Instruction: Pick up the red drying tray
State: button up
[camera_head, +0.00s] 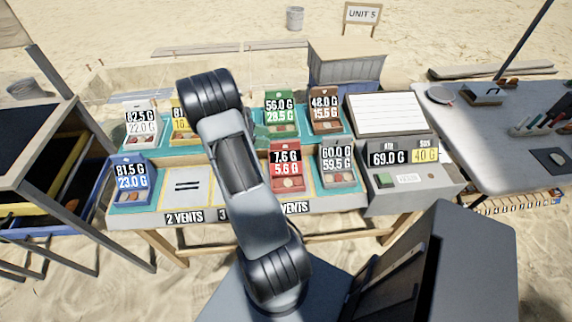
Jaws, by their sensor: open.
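The red drying tray (287,171) stands in the front row of the table, right of my arm. Its labels read 7.6 G and 5.6 G, and small pieces lie in its front part. My arm rises in front of the table and hides part of the area left of the red tray. My gripper cannot be made out; it is not visible behind or beyond the arm.
Close around stand a green tray (280,126), a brown tray (325,121) and a grey tray (338,178). A blue tray (128,185) and a white tray (142,136) stand left. A scale (407,196) reading 69.0 G is at right.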

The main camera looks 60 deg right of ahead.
aim_at(282, 141)
jog(key=shift+f+p+x, duration=0.1)
jog(key=shift+p+x, duration=0.3)
jog(key=shift+x, duration=1.25)
jog(key=shift+f+p+x, duration=0.15)
jog(key=shift+p+x, duration=0.2)
jog(key=shift+x, duration=1.3)
jog(key=shift+w, duration=0.15)
jog(key=shift+c, duration=0.3)
grip_shut()
